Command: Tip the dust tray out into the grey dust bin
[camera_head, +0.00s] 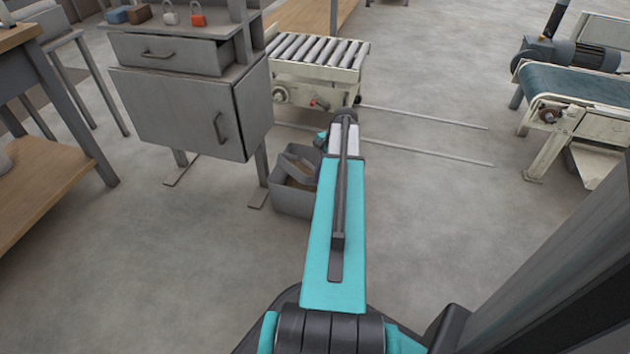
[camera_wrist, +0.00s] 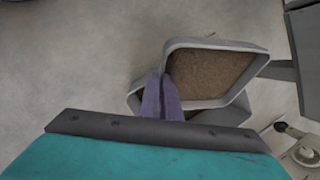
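The dust tray (camera_wrist: 212,44) is a grey-rimmed tray with brown dust showing inside it in the wrist view. My gripper (camera_wrist: 162,96) has its purple fingers close together at the tray's left wall and looks shut on it. The grey dust bin (camera_head: 291,201) stands on the floor left of my arm in the head view, and the tray (camera_head: 299,160) shows tilted over its opening. In the wrist view the bin (camera_wrist: 232,115) lies beneath the tray, mostly covered by it. My arm hides the gripper and part of the bin in the head view.
A grey cabinet (camera_head: 180,112) with a drawer stands left of the bin, its leg close to it. A roller conveyor (camera_head: 318,52) is behind. A belt conveyor (camera_head: 575,85) stands at right. Floor at centre right is clear apart from two thin floor strips.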

